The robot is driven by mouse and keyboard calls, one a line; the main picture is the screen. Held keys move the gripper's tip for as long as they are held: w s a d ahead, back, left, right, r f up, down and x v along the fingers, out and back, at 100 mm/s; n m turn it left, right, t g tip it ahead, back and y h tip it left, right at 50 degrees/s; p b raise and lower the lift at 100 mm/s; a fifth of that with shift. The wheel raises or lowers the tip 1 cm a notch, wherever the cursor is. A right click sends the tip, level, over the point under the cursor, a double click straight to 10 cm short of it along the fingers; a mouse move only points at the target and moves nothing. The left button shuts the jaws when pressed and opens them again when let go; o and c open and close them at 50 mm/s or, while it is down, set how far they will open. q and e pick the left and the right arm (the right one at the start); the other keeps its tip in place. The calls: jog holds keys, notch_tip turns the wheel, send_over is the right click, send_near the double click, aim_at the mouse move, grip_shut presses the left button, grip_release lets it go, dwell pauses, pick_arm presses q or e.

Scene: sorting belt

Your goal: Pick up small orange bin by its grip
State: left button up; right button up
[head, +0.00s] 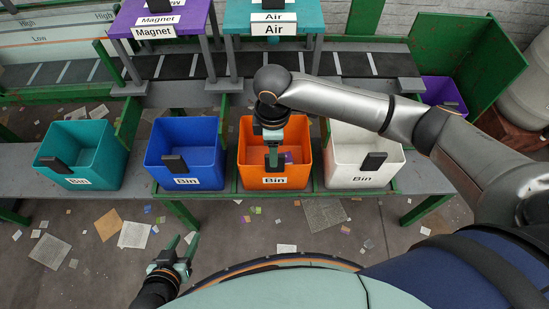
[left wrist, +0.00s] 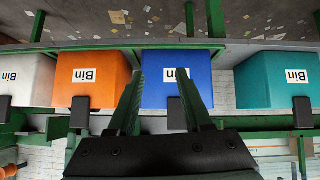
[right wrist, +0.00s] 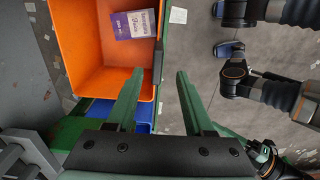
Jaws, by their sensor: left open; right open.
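The orange bin (head: 251,160) stands between the blue and white bins, its "Bin" label facing me. In the head view my right gripper (head: 272,158) hangs over its front wall and covers the area of its grip. The right wrist view looks into the orange bin (right wrist: 88,55), with its front edge between the open fingers of my right gripper (right wrist: 158,85); no contact is clear. The black grip (left wrist: 80,110) shows on the orange bin (left wrist: 66,75) in the left wrist view. My left gripper (head: 183,242) is open and empty, low in front of the bins.
A teal bin (head: 105,160), a blue bin (head: 207,160) and a white bin (head: 343,160) share the shelf, close beside one another around the orange one. A purple card (right wrist: 134,23) lies in the orange bin. The conveyor (head: 180,66) runs behind. Scraps litter the floor.

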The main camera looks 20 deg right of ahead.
aim_at(275, 171)
notch_tip(275, 171, down, 3)
jog(key=shift+r, duration=0.1)
jog(key=f, duration=0.2)
jog(key=f+b, duration=0.1)
jog(key=f, duration=0.2)
jog(key=shift+w+d, duration=0.15)
jog(key=shift+d, duration=0.05)
grip_shut()
dwell(1.2)
